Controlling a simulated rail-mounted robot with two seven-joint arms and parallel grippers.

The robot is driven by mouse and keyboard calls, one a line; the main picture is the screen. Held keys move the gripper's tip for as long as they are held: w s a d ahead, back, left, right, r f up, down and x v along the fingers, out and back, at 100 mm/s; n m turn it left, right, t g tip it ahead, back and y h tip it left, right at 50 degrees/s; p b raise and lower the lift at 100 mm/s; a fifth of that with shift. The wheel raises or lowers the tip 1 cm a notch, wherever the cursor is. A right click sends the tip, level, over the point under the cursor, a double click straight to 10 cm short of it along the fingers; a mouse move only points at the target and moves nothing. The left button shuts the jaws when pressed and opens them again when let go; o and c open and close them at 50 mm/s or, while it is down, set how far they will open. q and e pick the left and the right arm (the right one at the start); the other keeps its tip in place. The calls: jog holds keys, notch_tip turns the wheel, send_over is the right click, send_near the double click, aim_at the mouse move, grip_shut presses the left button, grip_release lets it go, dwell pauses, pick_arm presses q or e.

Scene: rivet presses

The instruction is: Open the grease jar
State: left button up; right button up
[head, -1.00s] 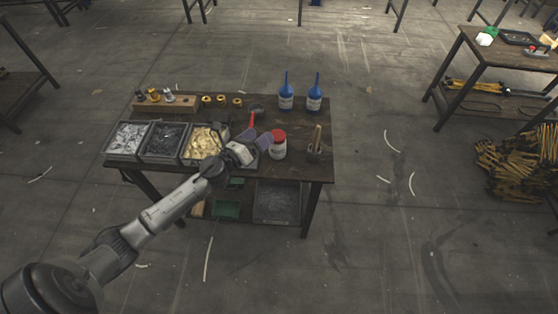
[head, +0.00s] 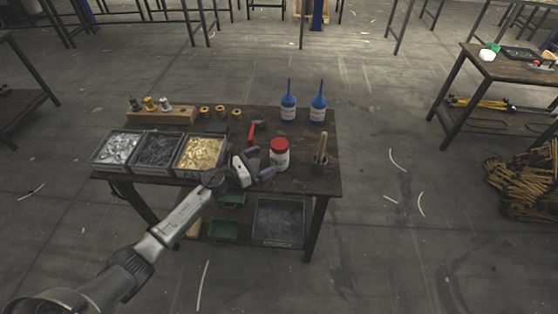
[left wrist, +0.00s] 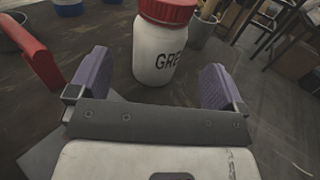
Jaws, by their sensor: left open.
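The grease jar (head: 279,155) is white with a red lid (head: 279,144) and stands upright on the dark table, lid on. In the left wrist view, the jar (left wrist: 158,50) shows part of its label, "GRE", with its red lid (left wrist: 167,11) cut by the top edge. My left gripper (head: 262,162) is open just to the left and front of the jar. In the left wrist view its purple fingers (left wrist: 155,85) are spread wide, with the jar ahead between their lines and nothing held. My right gripper is not in view.
A red-handled tool (head: 251,132) lies left of the jar, close to my left finger. A cup with a wooden-handled brush (head: 320,160) stands to its right. Blue bottles (head: 289,106) stand behind. Bins (head: 200,154) of small parts sit at the left.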

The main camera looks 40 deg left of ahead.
aim_at(272, 157)
pick_arm(q)
jog(key=shift+x, duration=0.95)
jog(key=shift+w, duration=0.25)
jog(key=x, duration=0.4)
jog(key=shift+w+d+r, duration=0.1)
jog(key=shift+w, duration=0.05)
jog(key=c, duration=1.2)
jog(key=shift+o, duration=0.2)
jog(key=shift+r, duration=0.1)
